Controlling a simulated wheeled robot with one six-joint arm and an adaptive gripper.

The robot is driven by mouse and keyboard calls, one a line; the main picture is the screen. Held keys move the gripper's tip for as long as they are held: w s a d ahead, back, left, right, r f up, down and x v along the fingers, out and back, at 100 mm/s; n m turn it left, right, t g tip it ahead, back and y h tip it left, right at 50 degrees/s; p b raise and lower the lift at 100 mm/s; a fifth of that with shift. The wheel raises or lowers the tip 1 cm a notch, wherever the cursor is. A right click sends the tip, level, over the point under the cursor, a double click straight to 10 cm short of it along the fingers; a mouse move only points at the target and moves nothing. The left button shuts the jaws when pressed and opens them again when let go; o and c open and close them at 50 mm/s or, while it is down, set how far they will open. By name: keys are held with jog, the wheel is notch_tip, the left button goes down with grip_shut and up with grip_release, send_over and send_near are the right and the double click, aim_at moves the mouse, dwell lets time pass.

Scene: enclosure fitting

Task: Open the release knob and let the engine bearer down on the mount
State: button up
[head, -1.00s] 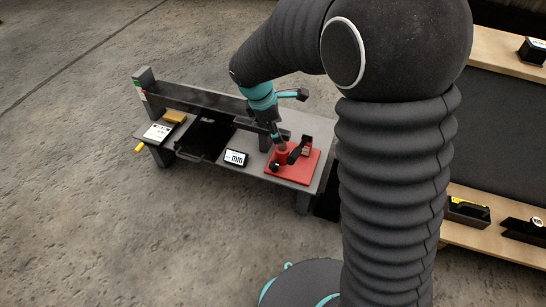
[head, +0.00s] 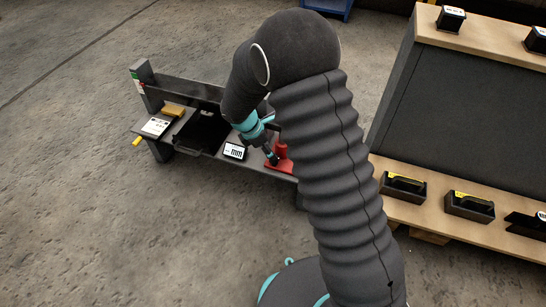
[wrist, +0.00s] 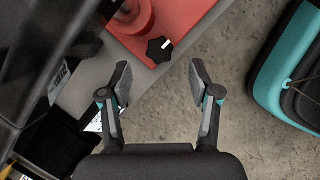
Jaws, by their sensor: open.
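The release knob (wrist: 158,48) is a black lobed knob with a white mark, beside the red jack (wrist: 134,14) on its red base plate (wrist: 188,22). My gripper (wrist: 160,78) is open and empty. Its fingertips are apart, and the knob shows just beyond the gap between them. In the head view, the red jack (head: 282,150) stands at the bench's right end, partly hidden by my arm. A long dark beam (head: 185,90), which looks like the engine bearer, runs along the back of the bench; its right end is hidden. I cannot make out the mount.
A small display marked mm (head: 234,151) stands on the bench, left of the jack. A black tray (head: 203,132), a yellow block (head: 174,110) and a white card (head: 156,127) are further left. A wooden shelf unit (head: 440,212) with black boxes stands at the right.

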jog(key=shift+x, duration=2.6)
jog(key=c, duration=1.2)
